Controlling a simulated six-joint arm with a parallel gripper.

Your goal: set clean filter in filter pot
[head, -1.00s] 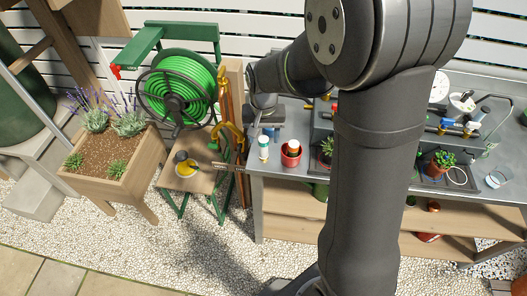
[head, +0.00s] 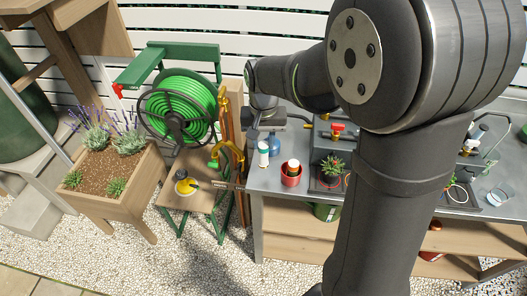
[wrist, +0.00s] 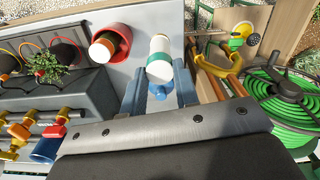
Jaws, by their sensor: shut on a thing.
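My gripper (wrist: 165,88) has its blue-grey fingers closed around the lower end of a white cylinder with a green band (wrist: 158,60), which looks like the clean filter. In the head view this white cylinder (head: 263,154) is near the left end of the bench, by the gripper's blue fingers (head: 274,143). I cannot tell whether it touches the bench. A red pot (wrist: 122,36) stands beside it, with an orange-brown, white-ended cylinder (wrist: 103,46) inside. The red pot also shows in the head view (head: 291,179). I cannot tell for sure which vessel is the filter pot.
A grey block with potted plants (head: 331,168) and coloured valves (wrist: 45,132) stands beside the red pot. A clear glass (head: 497,197) is at the bench's right. My arm hides the bench's middle.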

